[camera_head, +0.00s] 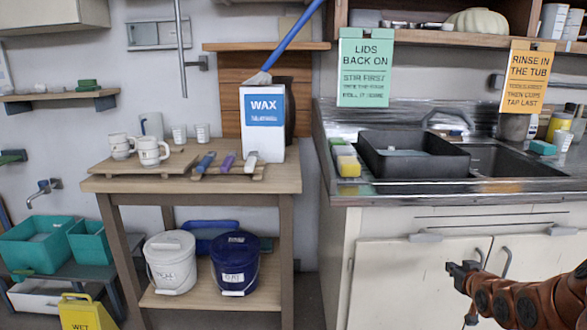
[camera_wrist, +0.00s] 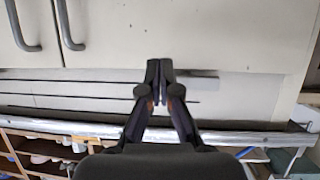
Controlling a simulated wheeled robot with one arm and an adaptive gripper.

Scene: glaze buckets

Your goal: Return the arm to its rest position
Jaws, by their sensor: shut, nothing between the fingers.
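My gripper (camera_head: 462,268) is at the lower right of the head view, in front of the white cabinet doors (camera_head: 400,275) under the sink. My arm reaches in from the right edge. In the wrist view, my gripper (camera_wrist: 160,68) has its two dark fingers together, with nothing between them. The cabinet front (camera_wrist: 200,35) shows behind the fingers, with two grey handles (camera_wrist: 68,25) at the upper left. I cannot tell how far the fingertips are from the cabinet.
A wooden table (camera_head: 290,180) holds mugs (camera_head: 150,152), a WAX box (camera_head: 263,125) and small tools. A white bucket (camera_head: 172,265) and a blue bucket (camera_head: 236,262) stand on its lower shelf. The sink counter (camera_head: 440,188) lies above my gripper. A yellow sign (camera_head: 82,312) stands at lower left.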

